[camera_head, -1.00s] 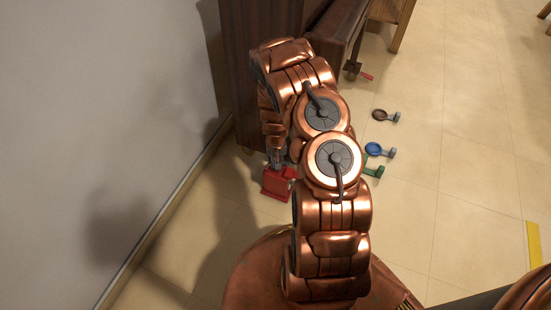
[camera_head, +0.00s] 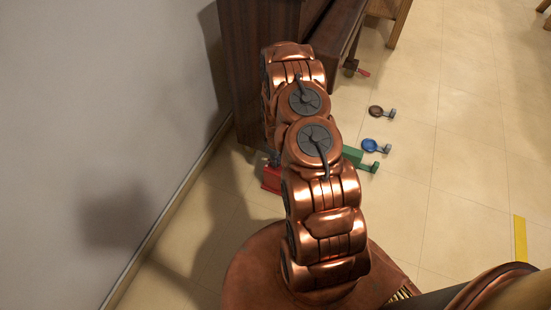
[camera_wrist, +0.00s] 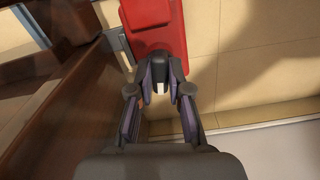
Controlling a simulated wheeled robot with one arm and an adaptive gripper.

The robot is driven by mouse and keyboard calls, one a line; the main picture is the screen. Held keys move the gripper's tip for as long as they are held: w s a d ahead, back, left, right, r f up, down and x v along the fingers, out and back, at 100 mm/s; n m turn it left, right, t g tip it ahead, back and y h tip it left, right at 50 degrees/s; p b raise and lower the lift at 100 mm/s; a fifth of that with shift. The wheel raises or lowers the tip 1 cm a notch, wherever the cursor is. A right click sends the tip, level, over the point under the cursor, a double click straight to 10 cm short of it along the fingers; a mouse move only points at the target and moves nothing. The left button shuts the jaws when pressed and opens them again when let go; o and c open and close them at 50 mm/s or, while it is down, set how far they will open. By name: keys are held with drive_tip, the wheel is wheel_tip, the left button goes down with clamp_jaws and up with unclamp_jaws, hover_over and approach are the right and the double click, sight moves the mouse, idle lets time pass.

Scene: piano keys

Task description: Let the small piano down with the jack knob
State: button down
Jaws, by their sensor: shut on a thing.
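The small piano (camera_head: 262,65) is a dark brown wooden upright at the top of the head view, beside the wall. A red jack (camera_head: 271,178) is on the floor by the piano's near end, partly hidden behind my arm. In the wrist view the red jack body (camera_wrist: 158,25) lies straight ahead of my gripper, with brown wood close on the left. My gripper (camera_wrist: 160,86) is shut on the jack knob, a dark part at the jack's near end; the fingers cover most of it. In the head view my arm hides most of the gripper.
A green piece (camera_head: 360,158), a blue cup-shaped piece (camera_head: 371,146) and a brown one (camera_head: 377,111) lie on the floor right of my arm. A red-handled piece (camera_head: 363,71) is under the piano.

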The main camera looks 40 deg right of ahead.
drive_tip(key=shift+n, duration=0.6)
drive_tip(key=c, duration=1.1)
unclamp_jaws()
wheel_tip(320, 180, up, 12)
idle(0.4)
